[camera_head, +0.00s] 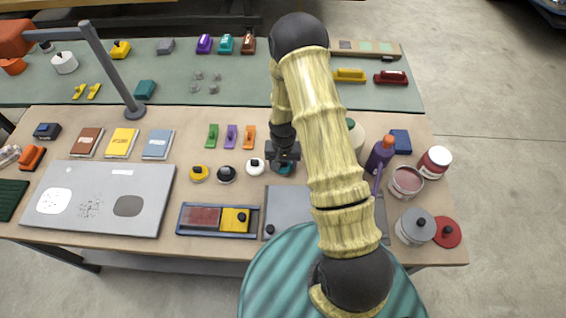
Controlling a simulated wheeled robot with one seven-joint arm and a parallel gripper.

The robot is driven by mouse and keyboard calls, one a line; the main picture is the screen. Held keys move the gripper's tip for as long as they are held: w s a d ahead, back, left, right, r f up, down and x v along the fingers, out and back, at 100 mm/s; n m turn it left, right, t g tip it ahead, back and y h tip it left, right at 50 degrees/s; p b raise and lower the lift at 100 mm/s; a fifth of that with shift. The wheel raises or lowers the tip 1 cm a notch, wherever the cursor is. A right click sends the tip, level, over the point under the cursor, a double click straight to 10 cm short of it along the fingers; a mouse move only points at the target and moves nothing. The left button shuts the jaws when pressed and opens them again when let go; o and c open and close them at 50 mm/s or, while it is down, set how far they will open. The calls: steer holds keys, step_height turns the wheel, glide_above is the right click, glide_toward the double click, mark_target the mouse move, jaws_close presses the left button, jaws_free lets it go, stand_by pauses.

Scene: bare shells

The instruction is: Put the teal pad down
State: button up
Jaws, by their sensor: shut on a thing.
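The teal pad (285,169) shows as a small teal patch under my gripper (284,162), at the right end of a row of small round knobbed things on the wooden table (258,120). My gripper points down and is shut on it. The jaws and my arm hide most of the pad, so I cannot tell whether it touches the table.
Left of the pad are a white (256,166), a black (226,174) and a yellow (198,173) round piece. In front are a blue tray (183,227) and a grey plate (285,203). A purple bottle (380,156) and several cans stand right.

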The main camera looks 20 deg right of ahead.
steer(key=shift+f, duration=0.15)
steer(key=o, duration=0.9)
steer(key=shift+o, duration=0.2)
steer(key=shift+w+r, duration=0.15)
steer(key=shift+r, duration=0.3)
step_height(320, 180, up, 11)
steer(key=b, duration=0.3)
steer(key=shift+r, duration=0.2)
